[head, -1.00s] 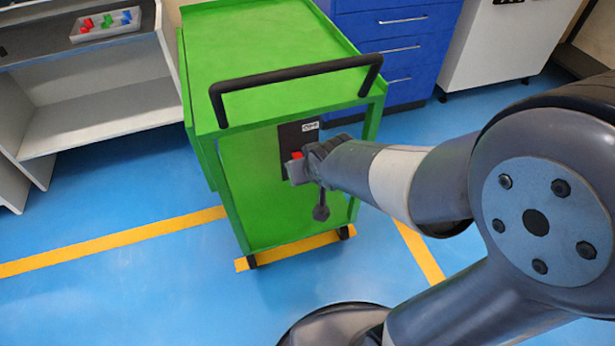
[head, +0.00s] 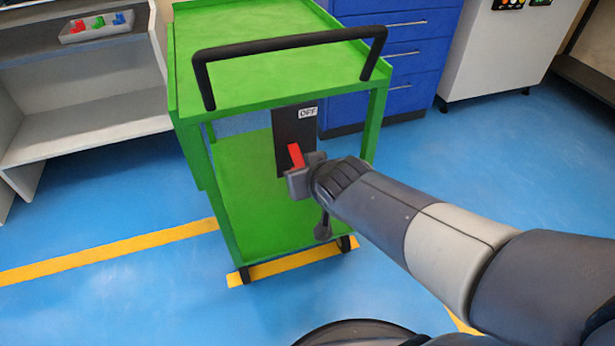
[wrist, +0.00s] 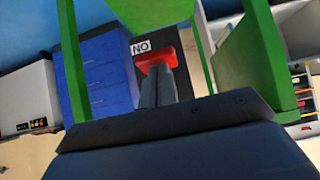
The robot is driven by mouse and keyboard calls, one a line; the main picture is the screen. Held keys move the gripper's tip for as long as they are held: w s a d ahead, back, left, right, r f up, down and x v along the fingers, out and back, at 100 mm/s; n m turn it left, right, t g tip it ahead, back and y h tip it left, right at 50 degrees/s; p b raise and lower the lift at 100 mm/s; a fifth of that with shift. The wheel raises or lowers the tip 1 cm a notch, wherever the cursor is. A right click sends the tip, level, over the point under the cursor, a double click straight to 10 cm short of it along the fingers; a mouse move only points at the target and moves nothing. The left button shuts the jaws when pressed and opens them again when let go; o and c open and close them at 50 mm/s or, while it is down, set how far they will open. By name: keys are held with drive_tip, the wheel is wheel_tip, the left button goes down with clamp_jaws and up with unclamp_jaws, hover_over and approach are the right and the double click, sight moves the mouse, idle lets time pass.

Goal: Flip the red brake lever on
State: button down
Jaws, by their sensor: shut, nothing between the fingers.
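The red brake lever (head: 296,156) is on a dark panel (head: 284,135) on the near end of the green cart (head: 250,75). A white label reading OFF (head: 308,113) is at the panel's top. My gripper (head: 298,184) is shut and empty, in front of the panel at the lever's lower end and hiding part of it. In the wrist view, which looks upside down, the lever (wrist: 156,59) is just beyond my shut fingertips (wrist: 158,78), beside an ON label (wrist: 141,47). I cannot tell whether the fingers touch it.
A black handle bar (head: 290,45) crosses the cart's top above the panel. Blue drawers (head: 410,55) and a white cabinet (head: 500,50) stand behind. A grey shelf (head: 90,110) with a tray of coloured parts (head: 97,27) is at left. The blue floor around the cart is clear.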

wheel_tip(320, 180, down, 5)
drive_tip(key=b, duration=0.5)
drive_tip(key=shift+w+r, duration=0.15)
drive_tip(key=shift+r, duration=0.05)
